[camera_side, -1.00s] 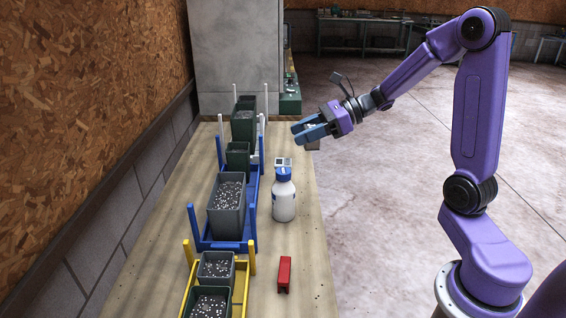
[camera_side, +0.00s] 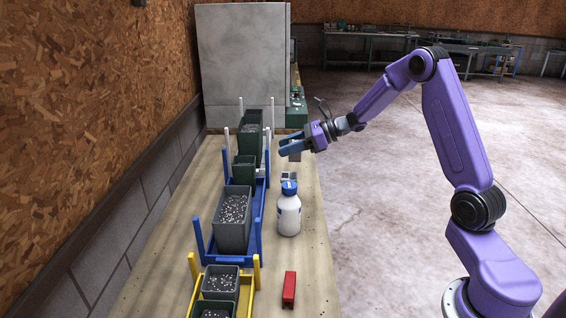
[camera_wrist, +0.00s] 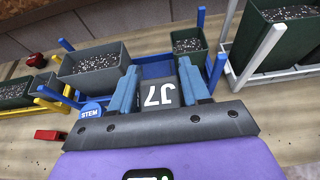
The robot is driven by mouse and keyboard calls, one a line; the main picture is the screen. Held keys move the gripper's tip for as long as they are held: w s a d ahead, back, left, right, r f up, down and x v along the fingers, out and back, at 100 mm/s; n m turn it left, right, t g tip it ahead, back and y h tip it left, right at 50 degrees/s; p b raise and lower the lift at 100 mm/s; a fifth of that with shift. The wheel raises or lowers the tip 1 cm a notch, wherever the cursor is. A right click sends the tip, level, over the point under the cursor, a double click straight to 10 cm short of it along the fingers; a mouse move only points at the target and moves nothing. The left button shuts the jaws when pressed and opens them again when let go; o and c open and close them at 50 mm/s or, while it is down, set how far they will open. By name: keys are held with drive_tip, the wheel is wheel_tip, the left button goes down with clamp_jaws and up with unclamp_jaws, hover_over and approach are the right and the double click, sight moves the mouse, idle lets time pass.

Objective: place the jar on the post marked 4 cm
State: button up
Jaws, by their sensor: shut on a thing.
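My gripper (camera_side: 287,147) is over the far right part of the table. In the wrist view its blue fingers (camera_wrist: 159,90) are shut on a dark grey block (camera_wrist: 160,96) with white characters like "J7". A white bottle (camera_side: 289,215) with a blue lid stands upright on the table, nearer the side camera than my gripper. Its lid, marked "STEM", shows in the wrist view (camera_wrist: 91,111), left of the fingers. I cannot tell which thing is the jar. No marking of 4 cm can be read.
A blue rack (camera_side: 260,250) with grey and green pots stands left of the bottle. A yellow rack (camera_side: 254,275) is nearer, and white posts (camera_side: 227,145) stand farther back. A red block (camera_side: 289,289) lies in front.

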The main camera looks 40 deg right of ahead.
drive_tip(key=w+f, duration=0.2)
drive_tip(key=f, duration=0.1)
drive_tip(key=shift+w+d+f, duration=0.1)
drive_tip(key=shift+w+d, duration=0.05)
drive_tip(key=shift+w, duration=0.2)
drive_tip(key=shift+f, duration=1.55)
drive_tip(key=shift+f, duration=0.15)
drive_tip(key=o, duration=1.1)
